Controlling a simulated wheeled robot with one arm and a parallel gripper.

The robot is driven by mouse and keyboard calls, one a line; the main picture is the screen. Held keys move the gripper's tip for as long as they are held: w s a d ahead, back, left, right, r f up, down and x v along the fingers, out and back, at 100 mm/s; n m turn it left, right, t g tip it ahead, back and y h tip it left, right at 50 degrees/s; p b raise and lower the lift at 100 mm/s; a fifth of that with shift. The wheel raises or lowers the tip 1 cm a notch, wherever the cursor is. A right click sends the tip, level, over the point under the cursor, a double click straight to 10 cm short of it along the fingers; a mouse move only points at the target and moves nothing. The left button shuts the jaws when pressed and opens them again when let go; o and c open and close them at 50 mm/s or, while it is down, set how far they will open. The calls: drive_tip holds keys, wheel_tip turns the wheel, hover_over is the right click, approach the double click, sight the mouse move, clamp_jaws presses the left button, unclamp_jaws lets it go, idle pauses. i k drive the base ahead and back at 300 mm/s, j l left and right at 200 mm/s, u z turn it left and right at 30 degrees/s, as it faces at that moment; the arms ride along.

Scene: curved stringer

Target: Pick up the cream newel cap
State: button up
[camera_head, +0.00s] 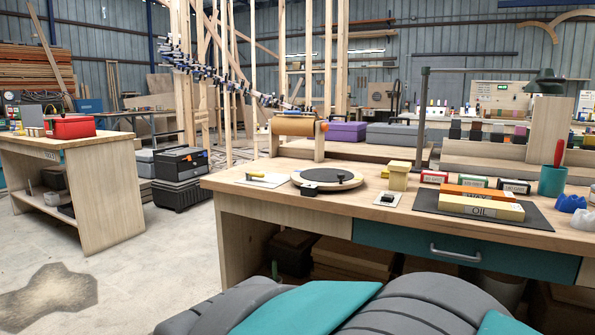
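A cream, square block with a wider top (398,177), which looks like the newel cap, stands upright on the wooden workbench (340,185). It sits right of the round wooden disc with a dark top (327,181) and left of several small labelled boxes. Nothing covers its front. My gripper is not in view. Only grey and teal parts of my own body show at the bottom edge, in front of the bench.
A small plate with a dark knob (387,199) lies just in front of the cap. A teal cup (552,181) stands farther right.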

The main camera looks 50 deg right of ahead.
sight(399, 170)
drive_tip(key=z, duration=2)
drive_tip(key=i+j+z, duration=0.25)
drive_tip(key=j, duration=0.4)
drive_tip(key=j+z, duration=0.25)
drive_tip(key=j, duration=0.4)
drive_tip(key=i+j+z, duration=0.1)
drive_tip(key=j+z, duration=0.15)
drive_tip(key=j, duration=0.45)
